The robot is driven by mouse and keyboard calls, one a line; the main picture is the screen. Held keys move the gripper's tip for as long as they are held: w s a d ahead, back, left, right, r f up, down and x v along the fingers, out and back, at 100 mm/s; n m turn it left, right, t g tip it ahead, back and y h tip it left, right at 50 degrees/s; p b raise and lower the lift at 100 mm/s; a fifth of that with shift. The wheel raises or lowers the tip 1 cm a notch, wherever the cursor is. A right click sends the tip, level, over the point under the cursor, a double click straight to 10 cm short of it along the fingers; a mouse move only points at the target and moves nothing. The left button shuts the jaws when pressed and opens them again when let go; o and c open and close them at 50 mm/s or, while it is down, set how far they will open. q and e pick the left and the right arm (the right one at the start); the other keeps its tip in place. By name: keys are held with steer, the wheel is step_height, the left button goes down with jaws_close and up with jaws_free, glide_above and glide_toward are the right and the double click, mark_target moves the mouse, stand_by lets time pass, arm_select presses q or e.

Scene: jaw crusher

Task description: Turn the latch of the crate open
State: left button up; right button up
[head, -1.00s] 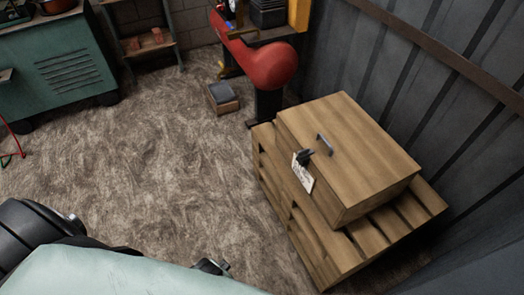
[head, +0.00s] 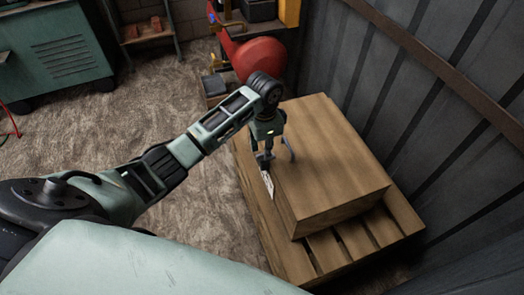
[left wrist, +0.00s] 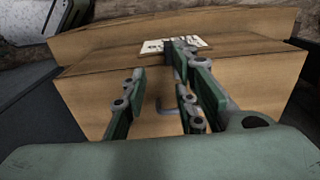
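The wooden crate (head: 335,165) sits on a pallet, and its top also shows in the left wrist view (left wrist: 85,95). A grey handle (head: 289,150) stands on its lid. A white paper label (head: 268,184) hangs at the crate's front edge and shows in the left wrist view (left wrist: 155,46). The latch beside the label is mostly hidden by my left gripper (head: 264,158). That gripper is over the front edge of the lid, beside the handle. In the left wrist view its fingers (left wrist: 160,85) are apart, with the handle visible between them. My right gripper is not in view.
The pallet (head: 355,238) extends past the crate at the front and right. A corrugated metal wall (head: 430,110) stands close on the right. A red machine part (head: 260,60) is behind my left wrist. Open floor (head: 70,125) lies to the left.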

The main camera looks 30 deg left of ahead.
mark_target(262, 154)
arm_select(q)
steer(key=shift+w+a+r, duration=0.85)
steer(key=shift+w+r, duration=0.05)
steer(key=shift+w, duration=0.15)
steer(key=shift+a+f, duration=0.1)
steer(key=shift+a, duration=0.05)
step_height(262, 154, down, 7)
steer(key=shift+w+f, duration=0.1)
steer(key=shift+f, duration=0.05)
steer(key=shift+c, duration=0.7)
jaws_close()
